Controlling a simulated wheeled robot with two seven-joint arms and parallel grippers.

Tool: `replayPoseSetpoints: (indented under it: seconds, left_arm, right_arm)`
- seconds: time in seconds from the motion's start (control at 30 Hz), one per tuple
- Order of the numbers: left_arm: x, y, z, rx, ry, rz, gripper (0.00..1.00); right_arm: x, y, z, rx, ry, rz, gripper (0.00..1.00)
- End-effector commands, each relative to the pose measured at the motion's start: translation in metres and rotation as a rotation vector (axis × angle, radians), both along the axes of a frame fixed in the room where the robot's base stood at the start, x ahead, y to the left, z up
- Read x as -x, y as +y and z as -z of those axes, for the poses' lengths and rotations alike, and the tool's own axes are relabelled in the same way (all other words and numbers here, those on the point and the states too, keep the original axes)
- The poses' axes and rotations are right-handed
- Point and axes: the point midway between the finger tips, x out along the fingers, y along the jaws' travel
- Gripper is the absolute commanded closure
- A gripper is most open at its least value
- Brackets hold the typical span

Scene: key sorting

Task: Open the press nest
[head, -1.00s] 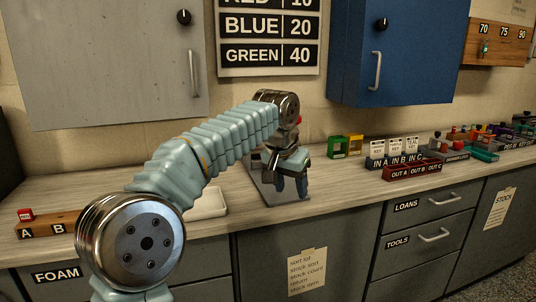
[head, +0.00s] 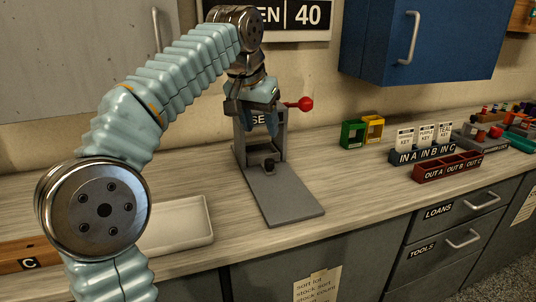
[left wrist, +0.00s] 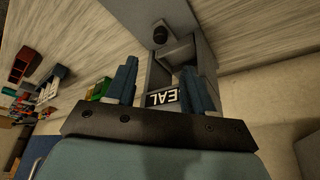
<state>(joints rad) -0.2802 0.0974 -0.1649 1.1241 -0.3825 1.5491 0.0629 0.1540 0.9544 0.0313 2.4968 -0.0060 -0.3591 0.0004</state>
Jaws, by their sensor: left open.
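The grey press (head: 281,140) stands on the counter with a flat base plate (head: 285,198) reaching toward the front edge. A lever with a red ball (head: 305,104) sticks out to its right. A small dark knob-like part (head: 268,164), perhaps the nest, sits at the foot of the press opening; it also shows in the left wrist view (left wrist: 160,34). My left gripper (head: 253,112) is open and empty at the top of the press, partly covering its label. In the left wrist view the open fingers (left wrist: 160,82) are either side of the "SEAL" label.
A pale tray (head: 178,223) lies left of the press. Green and yellow boxes (head: 362,131), the dark IN rack (head: 422,154) with cards and the red OUT tray (head: 448,168) stand to the right. A blue cabinet (head: 425,40) hangs above. Counter beside the base plate is clear.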

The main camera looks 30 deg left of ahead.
Motion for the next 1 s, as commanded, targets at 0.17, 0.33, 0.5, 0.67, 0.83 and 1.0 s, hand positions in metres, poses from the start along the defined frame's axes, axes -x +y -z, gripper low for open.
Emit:
replayPoseSetpoints:
  seconds: [0.17, 0.33, 0.5, 0.67, 0.83, 1.0]
  left_arm:
    - [-0.016, 0.002, 0.043, -0.001, 0.004, 0.0, 0.47]
    - [-0.03, 0.003, 0.076, 0.0, 0.004, 0.0, 0.47]
    - [-0.039, 0.003, 0.097, -0.001, 0.003, 0.0, 0.47]
    - [-0.043, 0.004, 0.104, 0.0, 0.0, 0.0, 0.47]
    - [-0.043, 0.004, 0.105, 0.0, 0.0, 0.0, 0.47]
    - [-0.043, 0.004, 0.105, 0.0, 0.0, 0.0, 0.61]
  right_arm:
    - [0.0, 0.0, 0.012, 0.001, 0.0, 0.002, 0.0]
    - [0.0, -0.001, 0.017, 0.002, -0.001, 0.003, 0.0]
    - [0.0, -0.001, 0.019, 0.002, 0.0, 0.004, 0.0]
    - [0.0, -0.001, 0.02, 0.002, -0.001, 0.004, 0.0]
    - [0.0, -0.001, 0.02, 0.002, -0.001, 0.004, 0.0]
    - [0.0, -0.001, 0.02, 0.002, -0.001, 0.004, 0.0]
